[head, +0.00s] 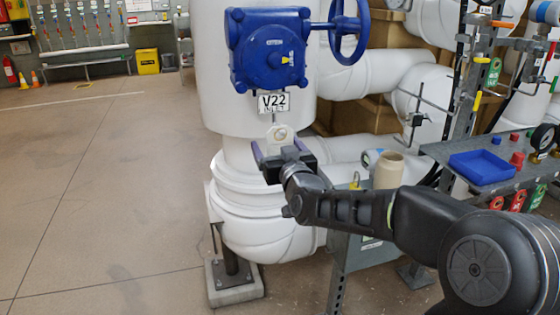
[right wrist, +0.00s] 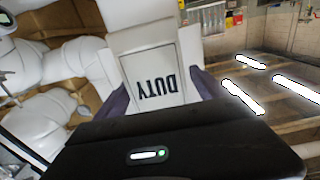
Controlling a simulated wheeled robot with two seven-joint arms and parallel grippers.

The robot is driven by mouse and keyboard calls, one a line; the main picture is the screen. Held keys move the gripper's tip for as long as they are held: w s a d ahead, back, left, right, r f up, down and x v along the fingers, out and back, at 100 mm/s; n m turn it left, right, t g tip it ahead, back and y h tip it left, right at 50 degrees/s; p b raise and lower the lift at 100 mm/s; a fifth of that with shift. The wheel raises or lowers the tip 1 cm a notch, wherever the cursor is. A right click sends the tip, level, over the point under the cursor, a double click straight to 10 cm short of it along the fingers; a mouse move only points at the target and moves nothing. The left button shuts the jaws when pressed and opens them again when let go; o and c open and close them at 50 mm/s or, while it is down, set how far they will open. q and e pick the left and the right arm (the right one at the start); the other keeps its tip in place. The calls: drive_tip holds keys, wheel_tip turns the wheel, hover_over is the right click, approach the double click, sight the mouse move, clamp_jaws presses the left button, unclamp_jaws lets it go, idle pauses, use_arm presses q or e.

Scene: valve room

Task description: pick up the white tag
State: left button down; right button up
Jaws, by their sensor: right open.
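The white tag (head: 281,134) hangs below the V22 INLET plate (head: 274,102) on the big white pipe. In the right wrist view a white tag (right wrist: 153,68) fills the upper middle, with the word DUTY upside down. My right gripper (head: 278,146) is open, its two purple fingers pointing towards the tag from just below. In the right wrist view my right gripper (right wrist: 160,90) has one finger at each side of the tag's lower part. I cannot tell whether the fingers touch it. My left gripper is not in view.
A blue valve body (head: 268,48) with a handwheel (head: 349,35) is above the tag. A grey bench (head: 440,152) with a blue tray (head: 481,166) stands at the right, near my right arm. A tan cylinder (head: 388,171) stands beside it. The floor at the left is clear.

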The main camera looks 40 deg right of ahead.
idle(0.3)
drive_tip(key=c, duration=1.6)
drive_tip(key=shift+o, duration=0.2)
drive_tip(key=shift+r, duration=0.2)
